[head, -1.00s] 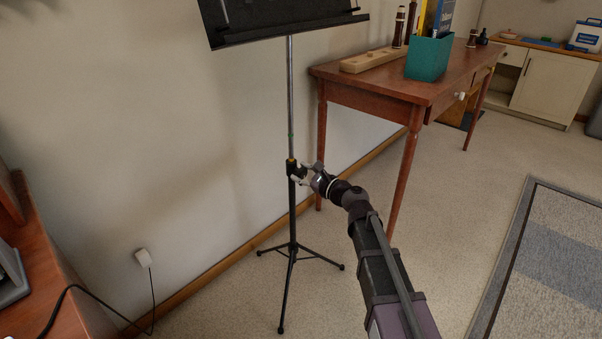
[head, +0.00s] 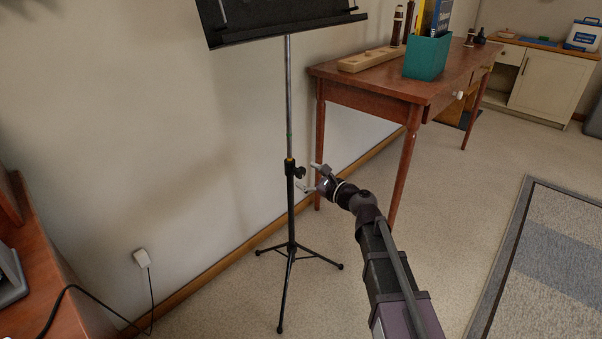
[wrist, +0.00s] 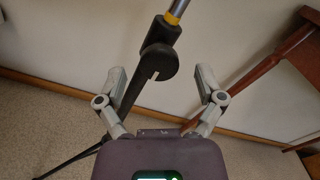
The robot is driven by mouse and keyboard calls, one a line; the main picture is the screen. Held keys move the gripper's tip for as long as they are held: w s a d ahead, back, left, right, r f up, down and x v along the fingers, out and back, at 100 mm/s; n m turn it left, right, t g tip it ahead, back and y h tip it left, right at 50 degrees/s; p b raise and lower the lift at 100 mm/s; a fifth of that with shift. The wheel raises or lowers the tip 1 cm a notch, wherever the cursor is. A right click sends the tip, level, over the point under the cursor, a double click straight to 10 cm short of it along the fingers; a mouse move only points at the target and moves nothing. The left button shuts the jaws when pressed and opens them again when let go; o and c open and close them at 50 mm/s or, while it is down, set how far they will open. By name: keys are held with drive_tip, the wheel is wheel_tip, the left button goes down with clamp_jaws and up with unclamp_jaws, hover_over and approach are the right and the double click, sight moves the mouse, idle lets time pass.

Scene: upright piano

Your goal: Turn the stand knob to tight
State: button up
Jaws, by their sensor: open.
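The music stand (head: 291,215) stands upright on black tripod legs, with a dark desk (head: 285,22) on top. Its black stand knob (head: 300,172) sticks out to the right of the collar, just below a yellow band on the pole. In the wrist view the knob (wrist: 157,64) is ahead, with a short pale line on its face. My gripper (head: 308,178) is just right of the knob in the head view. In the wrist view its two fingers (wrist: 159,75) are spread wide, one on each side of the knob, with clear gaps and nothing held.
A wooden table (head: 385,85) stands right of the stand, carrying a teal box (head: 427,57) and a wooden rack. A wall is close behind the stand. A brown piece of furniture (head: 45,265) is at the left. Open carpet lies to the right, with a rug (head: 555,250).

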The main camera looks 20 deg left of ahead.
drive_tip(key=v, duration=0.9)
drive_tip(key=shift+d, duration=0.1)
drive_tip(key=s+d+f+n+g+h+p, duration=0.15)
drive_tip(key=s+d+n+h+p, duration=0.35)
drive_tip(key=d, duration=0.6)
drive_tip(key=s+d+f+n+g+h+p, duration=0.1)
drive_tip(key=s+d+n+g+h+p, duration=0.35)
drive_tip(key=d, duration=0.65)
drive_tip(key=s+d+f+n+g+h+p, duration=0.1)
drive_tip(key=s+d+n+h+p, duration=0.2)
drive_tip(key=d+n+h+p, duration=0.55)
wheel_tip(320, 180, up, 37)
drive_tip(key=d+m+y+p, duration=0.1)
drive_tip(key=p, duration=3.3)
drive_tip(key=shift+d, duration=0.4)
